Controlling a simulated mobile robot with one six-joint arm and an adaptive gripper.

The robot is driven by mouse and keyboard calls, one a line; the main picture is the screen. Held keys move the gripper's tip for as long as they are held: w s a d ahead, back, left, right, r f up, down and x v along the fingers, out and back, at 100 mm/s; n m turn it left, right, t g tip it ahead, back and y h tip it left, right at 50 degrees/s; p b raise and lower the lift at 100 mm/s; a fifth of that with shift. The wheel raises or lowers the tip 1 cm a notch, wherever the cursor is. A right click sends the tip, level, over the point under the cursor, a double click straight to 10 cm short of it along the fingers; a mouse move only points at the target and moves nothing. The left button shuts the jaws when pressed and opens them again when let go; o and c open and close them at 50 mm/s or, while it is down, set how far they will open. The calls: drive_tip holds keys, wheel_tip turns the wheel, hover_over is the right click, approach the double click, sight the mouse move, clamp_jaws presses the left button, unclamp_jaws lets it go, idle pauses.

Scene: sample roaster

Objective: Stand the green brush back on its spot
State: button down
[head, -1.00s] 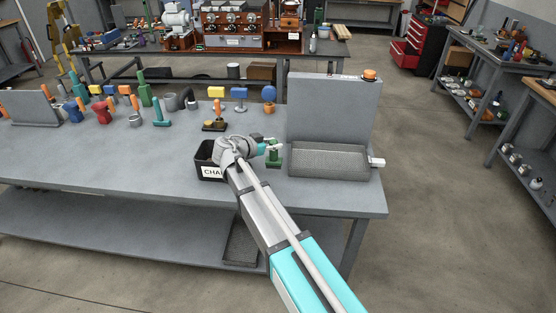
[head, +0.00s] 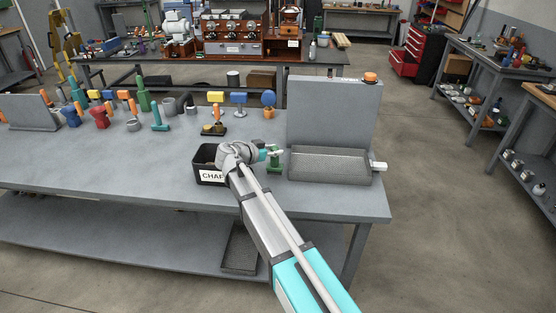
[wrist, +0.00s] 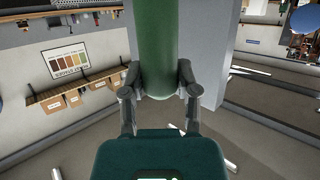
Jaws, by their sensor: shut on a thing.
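The green brush (head: 274,167) is upright at the end of my arm in the head view, between the black bin and the grey machine. My gripper (head: 269,153) is shut on it. In the wrist view, my two fingers (wrist: 158,90) close on either side of its green handle (wrist: 157,45). I cannot tell whether its lower end touches the bench. No marked spot for it can be made out, and my arm covers part of the bench there.
The black labelled bin (head: 209,166) is just left of my gripper. The grey machine with a mesh tray (head: 330,165) is just right. Several tools, including a taller green one (head: 143,92), stand farther left. The bench front (head: 110,170) is clear at left.

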sight(274, 157)
drive_tip(key=shift+s+f+b, duration=0.1)
drive_tip(key=shift+f+b, duration=1)
drive_tip(key=shift+f, duration=0.3)
drive_tip(key=shift+f, duration=0.1)
drive_tip(key=shift+c, duration=1.8)
unclamp_jaws()
drive_tip(key=shift+a+r, duration=0.1)
drive_tip(key=shift+r, duration=0.15)
drive_tip(key=p+v, duration=0.3)
drive_tip(key=v, duration=0.9)
drive_tip(key=shift+p, duration=0.35)
